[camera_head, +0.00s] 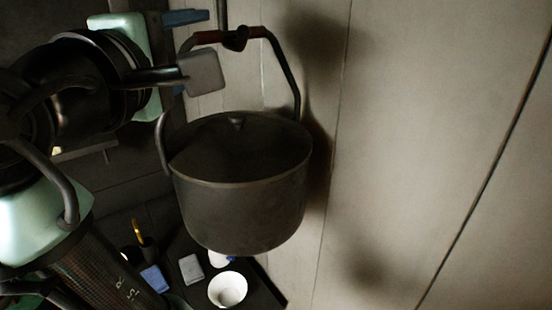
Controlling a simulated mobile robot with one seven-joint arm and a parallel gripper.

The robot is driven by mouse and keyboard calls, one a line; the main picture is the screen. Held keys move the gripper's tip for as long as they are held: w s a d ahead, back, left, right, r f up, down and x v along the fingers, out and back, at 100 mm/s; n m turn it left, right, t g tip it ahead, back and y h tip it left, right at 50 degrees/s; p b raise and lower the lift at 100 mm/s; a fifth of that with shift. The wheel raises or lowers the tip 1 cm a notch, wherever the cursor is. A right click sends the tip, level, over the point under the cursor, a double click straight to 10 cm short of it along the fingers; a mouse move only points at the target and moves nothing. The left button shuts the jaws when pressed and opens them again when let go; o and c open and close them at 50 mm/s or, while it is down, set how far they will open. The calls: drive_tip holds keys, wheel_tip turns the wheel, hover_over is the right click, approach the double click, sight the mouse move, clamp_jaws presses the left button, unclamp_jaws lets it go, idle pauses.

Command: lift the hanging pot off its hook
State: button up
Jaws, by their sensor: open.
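A dark metal pot (243,205) with a lid hangs against the pale plank wall. Its bail handle (287,75) rises to a reddish-brown grip (255,32), which rests at a small dark hook (236,39). My gripper (194,45) is open at the upper left of the pot, beside the left end of the grip. One finger, with a blue pad, is above the grip's level. The other, with a grey pad, is below it and hides part of the handle's left side. I cannot tell whether either finger touches the handle.
Below the pot, a dark surface (268,286) holds a white cup (228,290), a grey block (191,269), a blue block (155,279) and a small dark item with an orange tip (137,230). The wall (420,130) is bare to the right.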

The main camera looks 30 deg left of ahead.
sight(213, 33)
drive_tip(key=shift+p+x, duration=0.55)
drive_tip(key=shift+x, duration=1)
drive_tip(key=shift+d, duration=0.1)
drive_tip(key=shift+c, duration=0.3)
clamp_jaws()
drive_tip(key=shift+r, duration=0.3)
